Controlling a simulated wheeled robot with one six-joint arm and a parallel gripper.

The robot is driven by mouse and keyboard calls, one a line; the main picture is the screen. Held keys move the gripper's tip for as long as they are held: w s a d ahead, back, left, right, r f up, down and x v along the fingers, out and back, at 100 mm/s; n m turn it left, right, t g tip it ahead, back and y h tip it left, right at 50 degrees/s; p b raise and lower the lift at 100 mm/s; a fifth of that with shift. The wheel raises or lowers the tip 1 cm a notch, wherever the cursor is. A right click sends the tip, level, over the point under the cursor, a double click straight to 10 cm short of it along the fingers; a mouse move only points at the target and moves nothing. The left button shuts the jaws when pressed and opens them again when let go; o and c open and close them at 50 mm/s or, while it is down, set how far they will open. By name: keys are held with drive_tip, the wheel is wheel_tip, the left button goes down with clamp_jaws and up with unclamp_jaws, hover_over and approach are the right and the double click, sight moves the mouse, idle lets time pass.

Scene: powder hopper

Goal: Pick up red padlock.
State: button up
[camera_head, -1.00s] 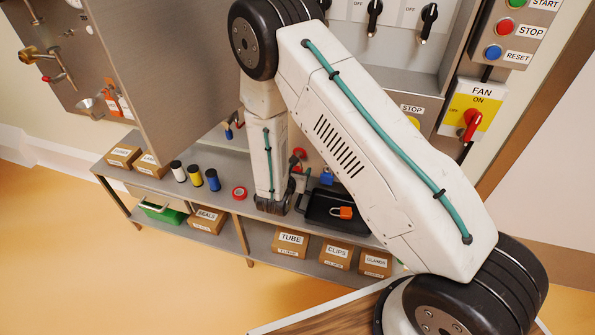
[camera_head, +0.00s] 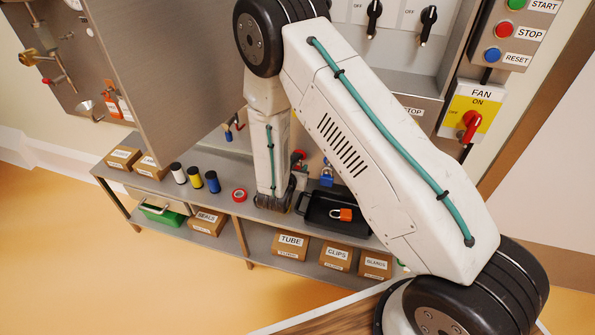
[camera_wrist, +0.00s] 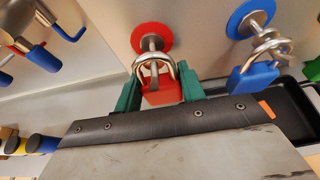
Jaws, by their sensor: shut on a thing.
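The red padlock (camera_wrist: 163,93) hangs from a metal peg with a red disc (camera_wrist: 152,37) in the wrist view, its silver shackle looped at the peg. My gripper (camera_wrist: 158,92) has its green fingers on either side of the padlock's body, shut on it. In the head view, my arm hides most of the gripper and the padlock; only a bit of red shows beside my wrist.
A blue padlock (camera_wrist: 252,80) hangs on a blue-disc peg (camera_wrist: 251,18) close to the right. A black tray (camera_head: 318,216) holding an orange padlock (camera_head: 345,215) sits on the shelf bench below. A red tape roll (camera_head: 239,195) and several spools stand to the left.

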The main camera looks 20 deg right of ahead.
drive_tip(key=s+a+r, duration=0.1)
drive_tip(key=s+a, duration=0.9)
drive_tip(key=s, duration=0.4)
drive_tip(key=shift+s+a, duration=0.3)
drive_tip(key=shift+r, duration=0.3)
drive_tip(key=shift+s, duration=0.1)
drive_tip(key=s+a, duration=0.4)
drive_tip(key=s, duration=0.2)
drive_tip(key=shift+a, duration=0.2)
drive_tip(key=shift+w, duration=0.1)
idle(0.8)
